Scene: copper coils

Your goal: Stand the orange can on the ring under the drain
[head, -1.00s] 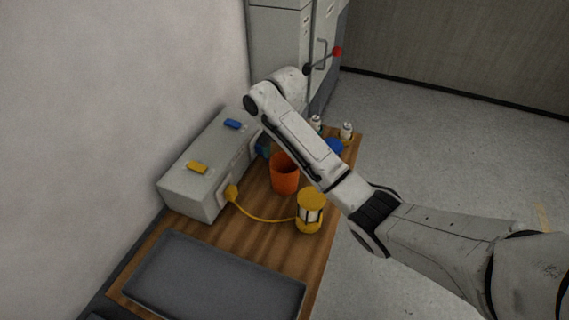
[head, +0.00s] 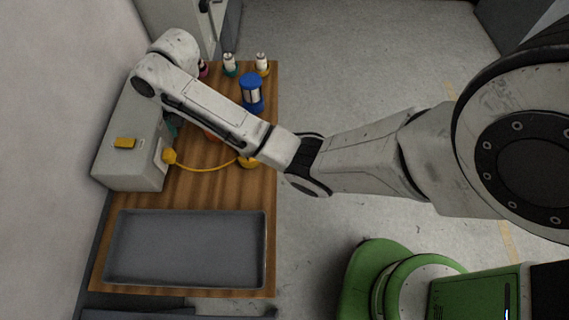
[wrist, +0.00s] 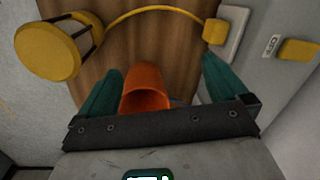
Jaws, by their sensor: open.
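The orange can (wrist: 146,86) is open-mouthed and shows in the wrist view between the two teal fingers of my gripper (wrist: 163,68). The fingers are apart, with the can nearer the left one; I cannot tell whether either touches it. In the head view my forearm hides nearly all of the can, leaving a sliver of orange (head: 212,135). Only a bit of teal finger (head: 171,128) shows there, beside the grey box (head: 128,172). I cannot make out the ring or the drain in either view.
A yellow cable (head: 205,169) runs from the grey box to a yellow-capped canister (wrist: 48,52), mostly hidden in the head view. A blue canister (head: 252,92) and several small bottles stand at the back. A dark empty tray (head: 187,248) lies at the table's front.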

